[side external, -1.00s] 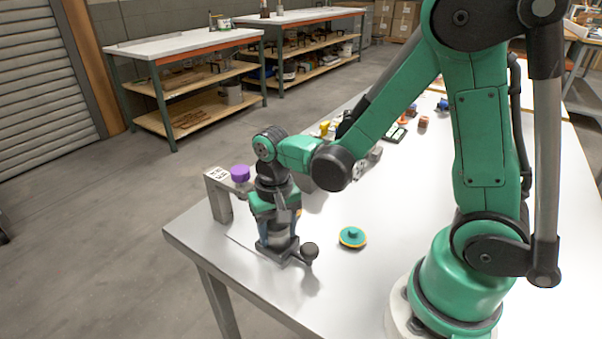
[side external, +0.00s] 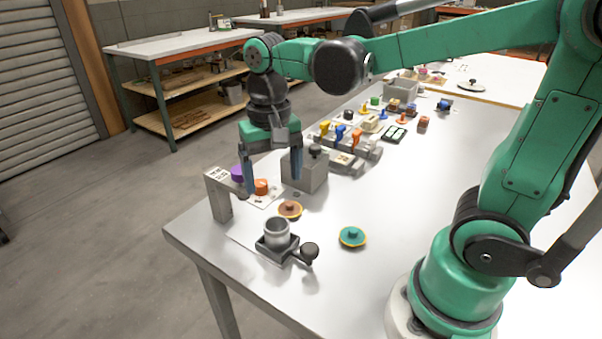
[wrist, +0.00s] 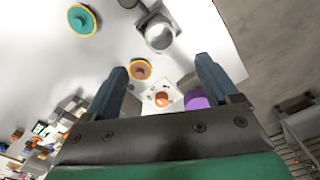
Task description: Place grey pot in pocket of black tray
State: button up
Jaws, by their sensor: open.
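The grey pot (side external: 277,232) stands upright in the black tray (side external: 290,255) near the table's front left corner. The tray is small and square, with a round dark knob on its right side. The pot's base is hidden by the tray's wall. Both also show at the top of the wrist view, the pot (wrist: 159,36) and the tray (wrist: 147,19). My gripper (side external: 273,193) is open and empty, apart from the pot, above and behind it. Its two blue fingers point down, and they show spread apart in the wrist view (wrist: 162,66).
An orange-brown lid (side external: 290,209) lies behind the pot and a teal lid (side external: 352,237) to its right. A grey block (side external: 304,171), an orange knob (side external: 261,187) and a bracket with a purple cap (side external: 238,173) stand behind. A rack of coloured pieces (side external: 345,145) is farther back.

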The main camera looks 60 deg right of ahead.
jog(key=n+t, duration=0.2)
jog(key=s+n+t, duration=0.1)
jog(key=n+t, duration=0.3)
jog(key=t, duration=0.1)
jog(key=shift+s+d+f, duration=0.2)
jog(key=shift+s+d, duration=0.05)
jog(key=shift+s, duration=0.15)
